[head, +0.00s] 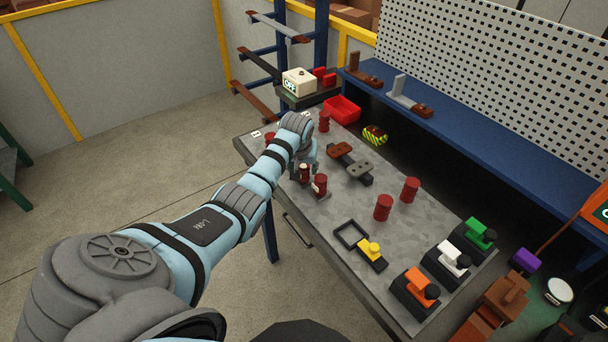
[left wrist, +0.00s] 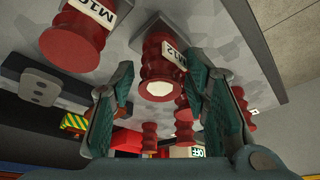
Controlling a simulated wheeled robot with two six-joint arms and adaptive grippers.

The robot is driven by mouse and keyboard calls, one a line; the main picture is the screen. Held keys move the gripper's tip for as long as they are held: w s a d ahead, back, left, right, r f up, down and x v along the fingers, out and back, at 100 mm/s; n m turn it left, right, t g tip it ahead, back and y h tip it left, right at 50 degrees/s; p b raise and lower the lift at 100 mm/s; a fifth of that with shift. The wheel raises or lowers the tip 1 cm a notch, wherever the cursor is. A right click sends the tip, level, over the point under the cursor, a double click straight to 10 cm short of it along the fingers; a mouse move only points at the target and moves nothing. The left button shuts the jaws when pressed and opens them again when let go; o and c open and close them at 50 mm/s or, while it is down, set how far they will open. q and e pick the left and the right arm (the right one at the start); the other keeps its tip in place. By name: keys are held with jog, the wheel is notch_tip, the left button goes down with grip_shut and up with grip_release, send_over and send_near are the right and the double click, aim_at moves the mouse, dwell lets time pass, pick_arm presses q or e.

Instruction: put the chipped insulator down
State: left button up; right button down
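My left gripper (head: 304,174) is low over the grey workbench (head: 330,222). In the left wrist view its two fingers (left wrist: 160,85) stand apart on either side of a dark red ribbed insulator (left wrist: 160,60) labelled M12, with narrow gaps beside it. This insulator (head: 303,174) appears to stand on the bench, partly hidden by the gripper. A pale patch shows on its end; I cannot tell whether that is a chip. A second red insulator (head: 320,185), labelled M10 in the left wrist view (left wrist: 75,35), stands close beside it. My right gripper is not in view.
More red insulators stand at the right (head: 383,207) and at the back (head: 324,122). A brown and grey part (head: 350,162), a red bin (head: 342,109) and a striped yellow-green object (head: 375,135) lie beyond. Coloured switches (head: 415,288) line the near right. Bare bench lies between.

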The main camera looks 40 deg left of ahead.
pick_arm(q)
grip_shut()
jog(key=shift+r, duration=0.1)
